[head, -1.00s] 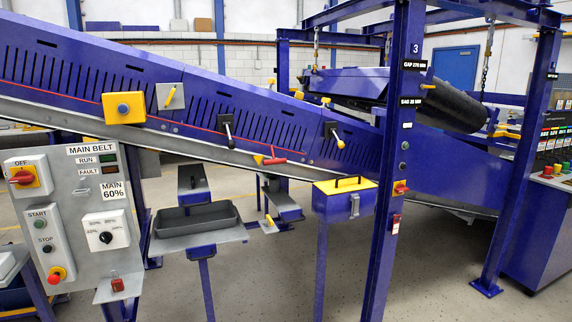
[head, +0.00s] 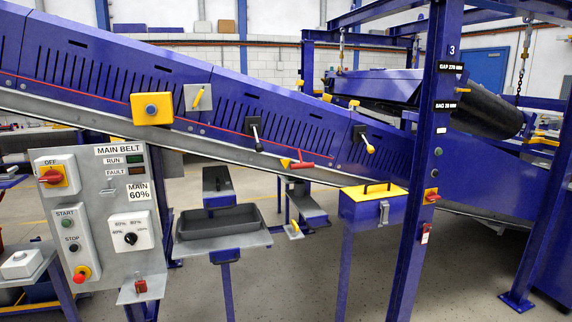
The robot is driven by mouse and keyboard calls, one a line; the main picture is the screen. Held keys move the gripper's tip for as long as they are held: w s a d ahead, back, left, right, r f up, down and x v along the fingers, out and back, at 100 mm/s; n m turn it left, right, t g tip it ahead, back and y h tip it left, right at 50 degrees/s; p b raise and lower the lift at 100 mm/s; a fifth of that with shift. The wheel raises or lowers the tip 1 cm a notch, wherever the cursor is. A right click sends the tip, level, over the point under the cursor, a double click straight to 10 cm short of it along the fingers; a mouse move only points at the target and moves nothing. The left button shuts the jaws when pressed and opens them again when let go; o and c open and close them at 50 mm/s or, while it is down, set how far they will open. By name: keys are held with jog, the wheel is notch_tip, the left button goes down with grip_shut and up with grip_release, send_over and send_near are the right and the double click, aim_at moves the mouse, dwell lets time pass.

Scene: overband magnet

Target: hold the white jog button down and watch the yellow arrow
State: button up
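A pale box (head: 21,264) with what looks like a white button (head: 19,256) on top sits on a small stand at the left edge. I cannot read any label on it. A small yellow triangular pointer (head: 286,163) shows on the lower edge of the blue conveyor, beside a red handle (head: 301,165). A slanted yellow marker (head: 198,97) is on a grey plate higher on the conveyor side. I cannot tell which of these is the yellow arrow. My gripper is not in view.
The MAIN BELT panel (head: 117,212) stands right of the pale box, with a red emergency stop (head: 81,275) low on it. A grey tray (head: 219,228) and a blue box with a yellow lid (head: 373,190) stand before the conveyor. Floor at lower right is clear.

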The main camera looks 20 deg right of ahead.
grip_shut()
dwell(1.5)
